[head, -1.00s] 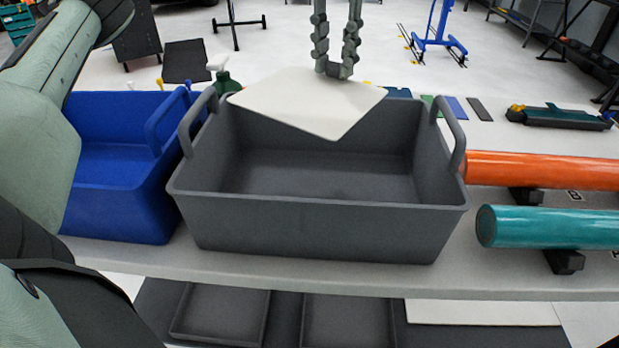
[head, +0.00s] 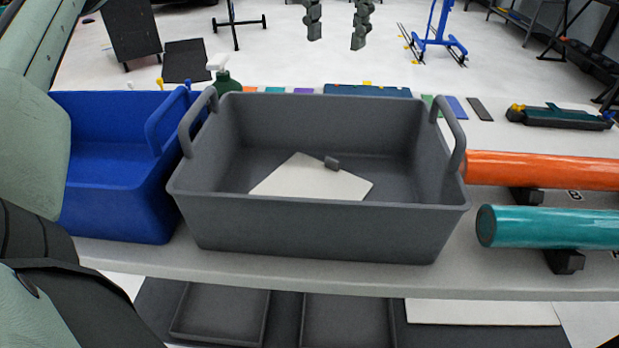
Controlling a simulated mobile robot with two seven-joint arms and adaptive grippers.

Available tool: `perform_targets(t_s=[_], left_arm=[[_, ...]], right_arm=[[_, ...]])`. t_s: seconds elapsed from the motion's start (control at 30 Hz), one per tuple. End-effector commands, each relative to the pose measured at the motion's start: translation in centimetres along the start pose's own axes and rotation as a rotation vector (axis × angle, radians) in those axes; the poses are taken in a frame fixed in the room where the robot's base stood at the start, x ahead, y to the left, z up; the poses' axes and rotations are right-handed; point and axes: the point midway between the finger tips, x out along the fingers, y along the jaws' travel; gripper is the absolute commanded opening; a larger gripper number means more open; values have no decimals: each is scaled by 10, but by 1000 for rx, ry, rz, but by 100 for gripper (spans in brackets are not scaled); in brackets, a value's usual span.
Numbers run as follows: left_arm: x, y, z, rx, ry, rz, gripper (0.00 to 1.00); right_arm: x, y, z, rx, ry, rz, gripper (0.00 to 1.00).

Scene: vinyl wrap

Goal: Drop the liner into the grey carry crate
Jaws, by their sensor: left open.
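The liner, a flat off-white sheet (head: 305,181) with a small grey block on its edge, lies inside the grey carry crate (head: 330,222). The crate's front wall hides its near part. The crate stands on the table with a raised handle at each end. My left gripper (head: 337,40) is open and empty, above and beyond the crate at the top of the view, its two fingers well apart. It does not touch the liner. My right gripper is not in view.
A blue crate (head: 110,205) stands close on the left. An orange roll (head: 545,171) and a teal roll (head: 550,227) lie on the right. A green spray bottle (head: 228,82) stands behind the crate. Small coloured items lie along the table's (head: 350,282) far side.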

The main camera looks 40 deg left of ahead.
Motion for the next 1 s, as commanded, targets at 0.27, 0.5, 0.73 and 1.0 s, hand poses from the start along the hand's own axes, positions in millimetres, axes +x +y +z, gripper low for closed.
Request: perform_targets(t_s=[0.27,0.5,0.73,1.0], left_arm=[[-52,0,0,-2,5,0,49],[-74,0,0,-1,1,0,49],[-77,0,0,1,-1,0,49],[-77,0,0,0,0,0,49]], right_arm=[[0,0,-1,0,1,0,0],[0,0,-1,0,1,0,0],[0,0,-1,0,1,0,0],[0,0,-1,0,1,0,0]])
